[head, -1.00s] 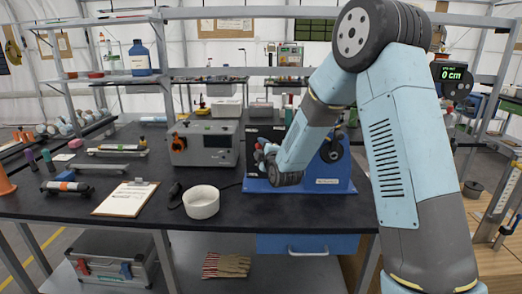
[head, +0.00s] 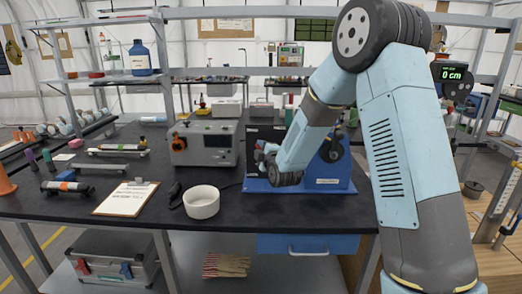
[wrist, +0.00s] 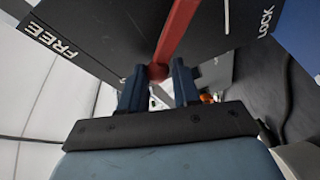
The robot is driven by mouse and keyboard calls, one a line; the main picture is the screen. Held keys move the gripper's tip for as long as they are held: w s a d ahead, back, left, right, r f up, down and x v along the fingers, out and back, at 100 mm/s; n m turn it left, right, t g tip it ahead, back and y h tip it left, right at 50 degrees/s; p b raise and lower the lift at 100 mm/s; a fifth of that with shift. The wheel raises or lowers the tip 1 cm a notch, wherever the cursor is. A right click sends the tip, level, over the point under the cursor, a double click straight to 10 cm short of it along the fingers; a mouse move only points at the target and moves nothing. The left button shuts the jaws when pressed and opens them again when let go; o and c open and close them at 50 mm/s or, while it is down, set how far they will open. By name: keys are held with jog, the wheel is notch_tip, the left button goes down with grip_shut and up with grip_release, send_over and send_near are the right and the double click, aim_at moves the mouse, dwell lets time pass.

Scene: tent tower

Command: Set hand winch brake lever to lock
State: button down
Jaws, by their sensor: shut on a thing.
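The hand winch is a dark panel unit on a blue base (head: 330,186), partly hidden behind my arm in the head view. Its red brake lever (wrist: 178,38) shows in the wrist view, ending in a round red knob. A white FREE label (wrist: 50,40) is on the dark panel to the left, and a LOCK label (wrist: 266,22) is to the right. The lever stands between the two labels. My gripper (wrist: 158,82) is shut on the lever's knob end, with one dark blue finger on each side. In the head view my gripper (head: 264,152) is small and partly hidden.
A grey instrument box (head: 205,143) stands left of the winch. A white bowl (head: 201,207) and a clipboard (head: 126,198) lie on the black bench (head: 240,212). A display (head: 453,74) reads 0 cm at the right. The bench front near the bowl has free room.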

jog(key=a+f+n, duration=0.1)
jog(key=f+n, duration=0.1)
jog(key=a+f+n+g+h, duration=0.1)
jog(key=a+f+n, duration=0.1)
jog(key=shift+a+f, duration=0.15)
jog(key=shift+f, duration=0.1)
jog(key=shift+w+a+f+n+g+h, duration=0.15)
jog(key=shift+f+n+g+h, duration=0.15)
jog(key=shift+f+n, duration=0.3)
jog(key=shift+s+a+f+n+g+h, duration=0.1)
jog(key=shift+a+f+n+g+h, duration=0.1)
jog(key=shift+f+n+h, duration=0.35)
jog(key=shift+w+f+n, duration=0.1)
jog(key=shift+f+n, duration=0.35)
jog(key=shift+f, duration=0.25)
jog(key=c, duration=0.9)
grip_release()
jog(key=shift+d+f, duration=0.1)
